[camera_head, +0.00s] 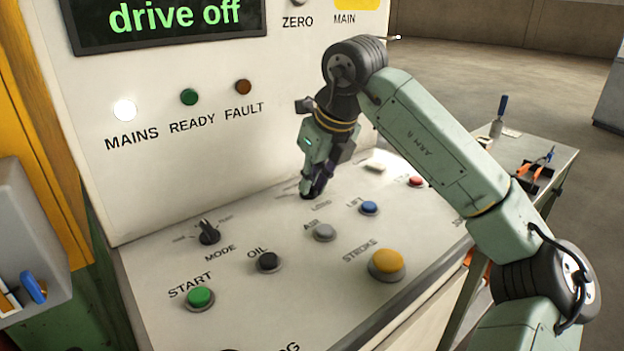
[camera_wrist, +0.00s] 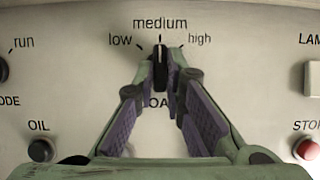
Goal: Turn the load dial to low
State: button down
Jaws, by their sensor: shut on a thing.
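The load dial (camera_wrist: 160,68) is a black knob in the upper middle of the wrist view, with the words low, medium and high around it. Its white pointer mark points straight up at medium. My gripper (camera_wrist: 161,76) is shut on the dial, with one purple-padded finger on each side. The lettering below the dial is partly hidden by the fingers. In the head view my gripper (camera_head: 314,186) reaches down onto the sloping panel, and hides most of the dial.
The panel (camera_head: 330,290) also carries a mode dial (camera_head: 208,233), a green start button (camera_head: 199,297), a black oil button (camera_head: 268,262), a grey button (camera_head: 324,232), a blue lift button (camera_head: 369,207) and a yellow stroke button (camera_head: 387,262). A display (camera_head: 165,18) reads "drive off".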

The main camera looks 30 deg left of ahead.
dwell(0.5)
jog(key=n, duration=0.1)
jog(key=n+g+p, duration=0.1)
jog(key=n, duration=0.1)
jog(key=n+p, duration=0.1)
jog(key=shift+w+r+n+g, duration=0.2)
jog(key=shift+w+n+g, duration=0.1)
jog(key=shift+g, duration=0.1)
jog(key=shift+w+f+n+g+p, duration=0.15)
jog(key=shift+n+g+p, duration=0.65)
jog(key=shift+n+p, duration=1)
jog(key=shift+n+b, duration=0.3)
jog(key=shift+n, duration=0.2)
jog(key=c, duration=1.7)
grip_release()
jog(key=shift+o, duration=0.2)
jog(key=v, duration=1.2)
jog(key=shift+a, duration=0.25)
